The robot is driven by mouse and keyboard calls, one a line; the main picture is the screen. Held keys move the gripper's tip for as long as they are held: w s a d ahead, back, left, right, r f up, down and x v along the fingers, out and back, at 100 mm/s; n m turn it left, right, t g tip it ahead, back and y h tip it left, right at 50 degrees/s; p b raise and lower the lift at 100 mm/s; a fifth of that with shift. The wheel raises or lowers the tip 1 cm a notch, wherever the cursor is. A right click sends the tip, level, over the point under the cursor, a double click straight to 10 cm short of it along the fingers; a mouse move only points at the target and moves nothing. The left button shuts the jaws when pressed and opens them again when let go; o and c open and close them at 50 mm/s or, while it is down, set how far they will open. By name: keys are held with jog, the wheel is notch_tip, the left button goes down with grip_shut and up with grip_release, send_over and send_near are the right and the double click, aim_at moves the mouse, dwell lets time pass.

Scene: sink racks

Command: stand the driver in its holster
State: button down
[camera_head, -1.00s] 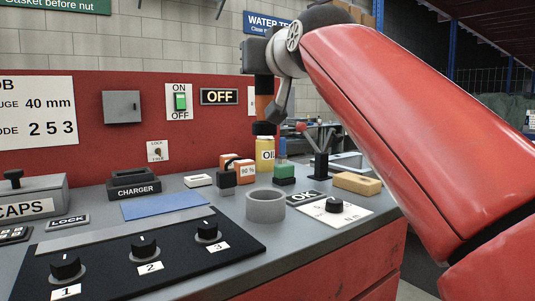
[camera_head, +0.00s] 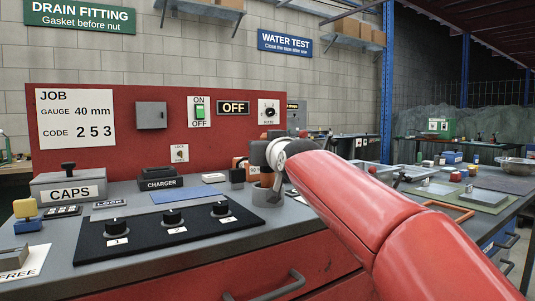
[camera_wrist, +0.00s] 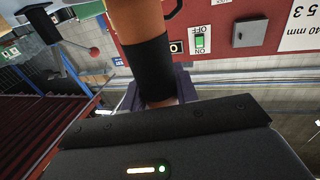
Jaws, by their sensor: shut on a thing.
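The driver (camera_wrist: 145,62) has an orange body with a black band, and my gripper (camera_wrist: 155,92) is shut around it in the wrist view. In the head view my gripper (camera_head: 260,155) is low over the bench, right above a round grey open cup (camera_head: 266,197) that looks like the holster. The driver's lower part seems to be at or inside the cup's mouth, but my wrist and the clutter hide most of it there. I cannot tell whether it touches the cup's bottom.
A black panel with three knobs (camera_head: 165,236) lies left of the cup. Behind it are a blue mat (camera_head: 188,194), a charger (camera_head: 160,180) and a CAPS box (camera_head: 68,187). A red back panel (camera_head: 135,145) stands behind. Orange boxes crowd close behind the cup.

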jog(key=shift+r, duration=0.15)
jog(key=c, duration=1.1)
grip_release()
jog(key=shift+f, duration=0.2)
jog(key=shift+o, duration=0.2)
jog(key=shift+s+r, duration=0.1)
jog(key=shift+r, duration=0.05)
jog(key=b+v, duration=0.5)
jog(key=v, duration=0.7)
